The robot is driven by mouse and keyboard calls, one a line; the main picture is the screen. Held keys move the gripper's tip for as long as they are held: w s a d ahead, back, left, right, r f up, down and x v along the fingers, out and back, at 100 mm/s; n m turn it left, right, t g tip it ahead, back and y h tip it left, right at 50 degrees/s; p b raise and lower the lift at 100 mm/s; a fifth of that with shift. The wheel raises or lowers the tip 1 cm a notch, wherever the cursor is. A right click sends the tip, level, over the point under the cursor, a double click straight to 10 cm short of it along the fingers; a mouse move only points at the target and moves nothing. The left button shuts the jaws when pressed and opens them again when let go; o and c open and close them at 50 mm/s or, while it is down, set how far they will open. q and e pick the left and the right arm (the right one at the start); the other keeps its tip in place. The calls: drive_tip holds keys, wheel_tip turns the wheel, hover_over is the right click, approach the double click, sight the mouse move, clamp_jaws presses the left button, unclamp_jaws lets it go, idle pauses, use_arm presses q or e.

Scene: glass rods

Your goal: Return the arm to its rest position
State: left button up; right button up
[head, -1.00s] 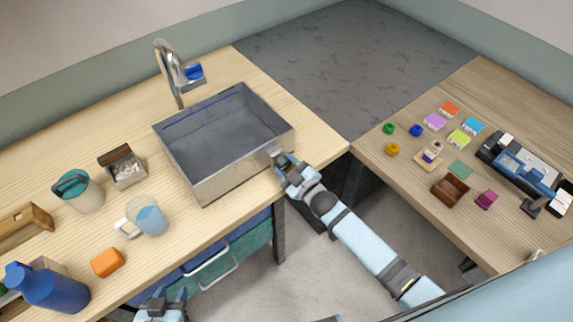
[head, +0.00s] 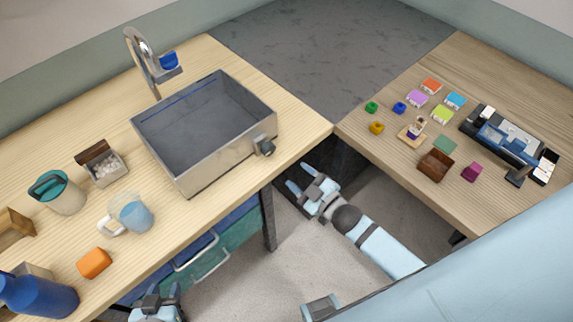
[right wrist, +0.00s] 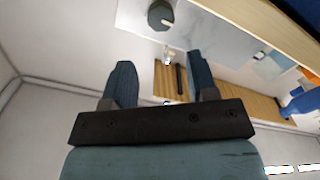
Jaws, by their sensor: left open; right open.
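My right gripper (head: 300,178) is in the gap between the two counters, off the front edge of the left counter. Its two fingers are apart with nothing between them; the right wrist view also shows the open, empty fingers (right wrist: 158,66). My left gripper (head: 163,291) is at the bottom of the head view, in front of the drawers, open and empty. The grey sink basin (head: 225,157) has a dark knob (head: 264,147) on its front wall, apart from my right gripper.
The left counter holds a faucet (head: 145,62), a glass mug (head: 131,213), an orange block (head: 94,263) and a blue bottle (head: 38,296). The right counter (head: 470,205) carries small coloured blocks and a brown box (head: 436,166). Open floor (head: 300,255) lies below my right arm.

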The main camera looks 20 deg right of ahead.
drive_tip(key=shift+v, duration=0.95)
drive_tip(key=s+a+f+m+g+h+p, duration=0.1)
drive_tip(key=s+m+g+h+p, duration=0.2)
drive_tip(key=s+m+g, duration=0.3)
drive_tip(key=s+m+p, duration=0.1)
drive_tip(key=s, duration=0.4)
drive_tip(key=shift+s+a+m, duration=0.3)
drive_tip(key=shift+a, duration=0.1)
drive_tip(key=shift+f, duration=0.1)
idle(0.5)
